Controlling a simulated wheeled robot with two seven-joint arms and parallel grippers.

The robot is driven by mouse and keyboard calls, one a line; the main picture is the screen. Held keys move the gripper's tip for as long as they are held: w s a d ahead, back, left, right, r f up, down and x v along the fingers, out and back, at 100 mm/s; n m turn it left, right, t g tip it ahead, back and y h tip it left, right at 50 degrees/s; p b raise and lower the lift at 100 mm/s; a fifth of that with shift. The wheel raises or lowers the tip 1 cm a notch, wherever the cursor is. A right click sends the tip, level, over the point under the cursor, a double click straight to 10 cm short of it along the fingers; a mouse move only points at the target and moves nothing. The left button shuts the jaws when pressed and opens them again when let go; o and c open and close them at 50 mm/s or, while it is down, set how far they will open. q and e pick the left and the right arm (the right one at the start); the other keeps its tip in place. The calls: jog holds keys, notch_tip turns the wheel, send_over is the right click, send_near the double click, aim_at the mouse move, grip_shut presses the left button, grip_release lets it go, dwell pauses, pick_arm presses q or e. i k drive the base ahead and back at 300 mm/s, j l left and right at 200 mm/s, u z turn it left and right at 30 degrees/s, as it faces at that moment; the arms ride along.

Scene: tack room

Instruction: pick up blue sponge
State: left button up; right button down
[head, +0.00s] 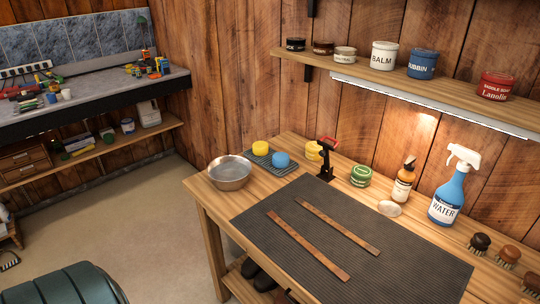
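The blue sponge (281,160) sits on a dark ridged tray (262,163) near the back left of the wooden table. A yellow sponge (260,148) is beside it on the same tray, to its left. Neither of my grippers shows in the head view.
A metal bowl (230,173) stands just left of the tray, and a black stand with a red top (326,160) is to its right. A dark mat (350,240) with two leather straps covers the table's middle. A wall shelf (430,82) with jars overhangs the back.

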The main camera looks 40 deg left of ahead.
aim_at(280, 160)
jog(key=u, duration=1.15)
jog(key=j+z, duration=0.1)
jog(key=z, duration=0.65)
jog(key=j+z, duration=0.7)
jog(key=j, duration=0.15)
jog(key=j+z, duration=0.3)
jog(key=k+j+z, duration=0.1)
jog(key=j, duration=0.3)
jog(key=k+j+z, duration=0.1)
jog(key=j, duration=0.35)
jog(key=k+j+z, duration=0.1)
jog(key=j, duration=0.3)
jog(key=k+j+z, duration=0.1)
jog(key=k+j, duration=0.15)
jog(key=j, duration=0.15)
jog(key=k+j+z, duration=0.1)
jog(key=j, duration=0.25)
jog(key=k+j, duration=0.15)
jog(key=j, duration=0.2)
jog(key=k+j, duration=0.35)
jog(key=j, duration=0.3)
jog(key=k+j, duration=0.2)
jog(key=j, duration=0.15)
